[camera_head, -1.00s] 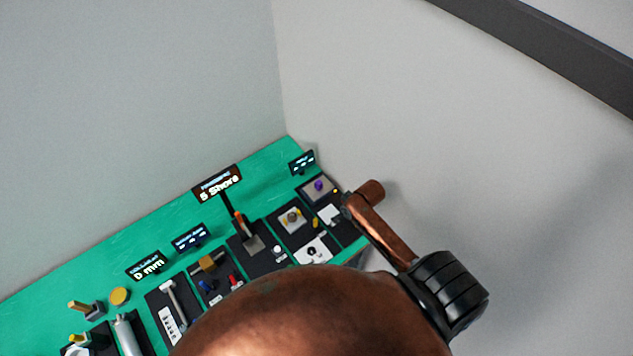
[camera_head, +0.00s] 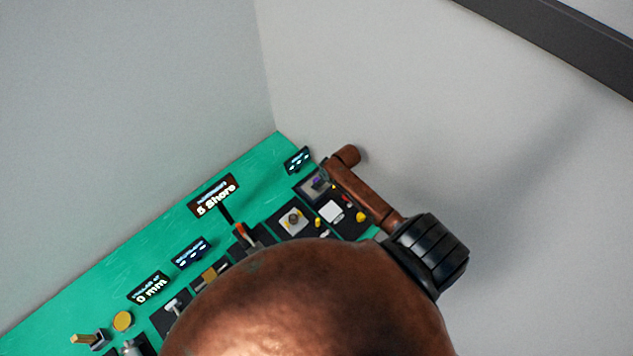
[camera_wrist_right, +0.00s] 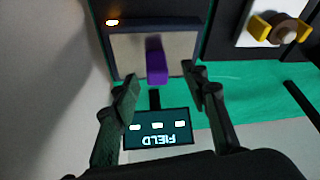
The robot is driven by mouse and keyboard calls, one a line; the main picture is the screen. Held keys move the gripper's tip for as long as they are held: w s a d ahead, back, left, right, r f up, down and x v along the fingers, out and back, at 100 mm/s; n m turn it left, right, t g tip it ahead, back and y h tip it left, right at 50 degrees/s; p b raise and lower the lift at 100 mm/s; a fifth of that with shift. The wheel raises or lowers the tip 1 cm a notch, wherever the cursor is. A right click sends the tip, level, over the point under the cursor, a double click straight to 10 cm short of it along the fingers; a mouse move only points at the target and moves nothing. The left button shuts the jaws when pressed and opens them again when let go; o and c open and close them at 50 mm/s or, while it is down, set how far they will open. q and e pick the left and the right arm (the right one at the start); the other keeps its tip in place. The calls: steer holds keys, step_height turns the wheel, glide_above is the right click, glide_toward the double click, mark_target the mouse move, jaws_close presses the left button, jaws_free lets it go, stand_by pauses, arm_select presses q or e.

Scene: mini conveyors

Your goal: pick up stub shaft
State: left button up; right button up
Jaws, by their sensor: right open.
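A purple block-like piece (camera_wrist_right: 156,62) stands on a grey plate (camera_wrist_right: 126,50) in the right wrist view; it is small in the head view (camera_head: 318,182). A round brownish part (camera_wrist_right: 287,30) sits between yellow jaws on a white plate to its right. I cannot tell for sure which of these is the stub shaft. My right gripper (camera_wrist_right: 160,84) is open and empty, its fingertips on either side of the purple piece's near end in the picture, seemingly short of it. In the head view my arm hides much of the bench, and my left gripper is out of view.
The green bench (camera_head: 85,290) holds a row of black stations. A lit sign reading FIELD (camera_wrist_right: 158,128) stands between my fingers in the wrist view. Other signs (camera_head: 214,195) line the bench's back edge. Plain walls (camera_head: 140,100) meet behind the bench.

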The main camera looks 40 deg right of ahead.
steer(key=shift+p+x, duration=0.35)
steer(key=shift+x, duration=0.85)
steer(key=shift+w+d+f, duration=0.1)
steer(key=shift+w+f, duration=0.15)
steer(key=shift+f, duration=0.2)
steer(key=shift+w+f, duration=0.25)
steer(key=shift+f, duration=0.25)
steer(key=c, duration=1)
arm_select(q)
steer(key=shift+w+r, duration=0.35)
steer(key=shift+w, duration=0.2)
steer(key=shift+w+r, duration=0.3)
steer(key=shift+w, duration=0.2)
arm_select(e)
jaws_close()
